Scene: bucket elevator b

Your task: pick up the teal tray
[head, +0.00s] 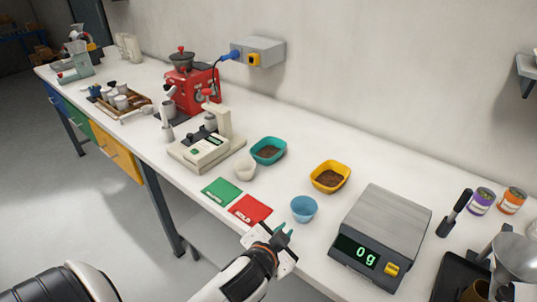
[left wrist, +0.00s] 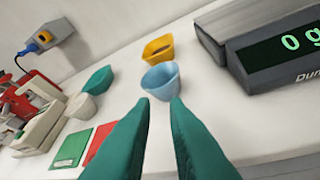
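The teal tray (head: 268,151) is a small open dish with brown contents, standing on the white counter behind a white cup. It also shows in the left wrist view (left wrist: 98,80), left of the blue cup. My left gripper (head: 283,230) is over the counter's front part, in front of the blue cup (head: 304,208) and well apart from the teal tray. In the left wrist view its two green fingers (left wrist: 160,102) are apart with nothing between them. My right gripper is not in view.
A white cup (head: 245,168) stands close in front of the teal tray, and a yellow tray (head: 330,177) is to its right. Green (head: 221,192) and red (head: 250,209) cards lie in front. A scale (head: 385,225) reading 0 g is at right, and a cream machine (head: 207,145) at left.

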